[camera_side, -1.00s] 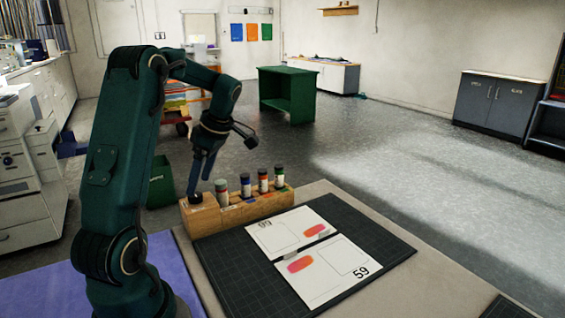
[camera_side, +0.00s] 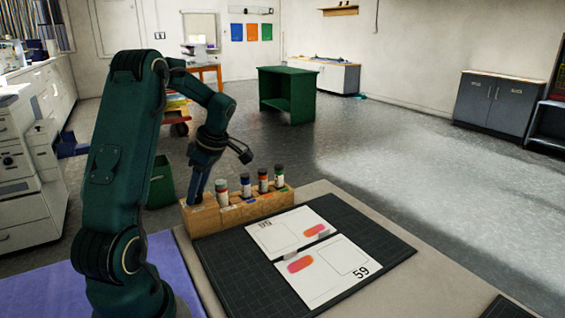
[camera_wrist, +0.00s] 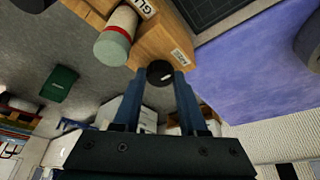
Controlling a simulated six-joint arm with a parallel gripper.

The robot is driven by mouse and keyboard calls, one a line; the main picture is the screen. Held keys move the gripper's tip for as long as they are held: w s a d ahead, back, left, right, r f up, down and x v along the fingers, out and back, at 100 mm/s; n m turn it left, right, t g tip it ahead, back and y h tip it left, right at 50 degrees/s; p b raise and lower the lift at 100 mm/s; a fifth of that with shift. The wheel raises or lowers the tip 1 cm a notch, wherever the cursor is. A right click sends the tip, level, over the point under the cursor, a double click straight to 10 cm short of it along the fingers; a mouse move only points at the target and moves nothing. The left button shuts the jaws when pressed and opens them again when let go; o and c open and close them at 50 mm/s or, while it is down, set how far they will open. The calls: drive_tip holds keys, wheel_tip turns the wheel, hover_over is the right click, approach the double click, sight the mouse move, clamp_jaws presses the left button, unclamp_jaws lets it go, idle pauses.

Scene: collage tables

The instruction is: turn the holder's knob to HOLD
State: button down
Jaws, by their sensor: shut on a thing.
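The wooden holder (camera_side: 240,213) stands at the back left of the dark mat, with several capped bottles in a row. Its dark round knob (camera_wrist: 160,72) is at the holder's end in the wrist view, with a small light mark on it. My gripper (camera_side: 196,200) points down at the holder's left end. In the wrist view its two blue fingers (camera_wrist: 160,80) are shut on the knob, one on each side. A small label (camera_wrist: 181,57) is on the wood beside the knob; I cannot read it surely. In the side view the fingers hide the knob.
A bottle with a grey-green cap (camera_side: 221,184) stands close to my fingers. Two white cards (camera_side: 325,277) with pink-orange patches lie on the dark cutting mat (camera_side: 375,240). A purple mat (camera_side: 50,290) lies at the front left. A green bin (camera_side: 161,182) stands behind.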

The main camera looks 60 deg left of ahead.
drive_tip(key=shift+m, duration=0.3)
drive_tip(key=m, duration=0.2)
drive_tip(key=m+t+y, duration=0.1)
drive_tip(key=m, duration=0.1)
drive_tip(key=m+t, duration=0.1)
drive_tip(key=m, duration=0.1)
drive_tip(key=shift+s+d+r, duration=0.1)
drive_tip(key=shift+s, duration=0.2)
drive_tip(key=m+t, duration=0.2)
drive_tip(key=m, duration=0.2)
drive_tip(key=shift+s, duration=0.15)
drive_tip(key=shift+m+t, duration=0.4)
drive_tip(key=shift+m, duration=0.9)
drive_tip(key=shift+c, duration=2.2)
unclamp_jaws()
drive_tip(key=shift+v, duration=2.55)
drive_tip(key=shift+m, duration=0.3)
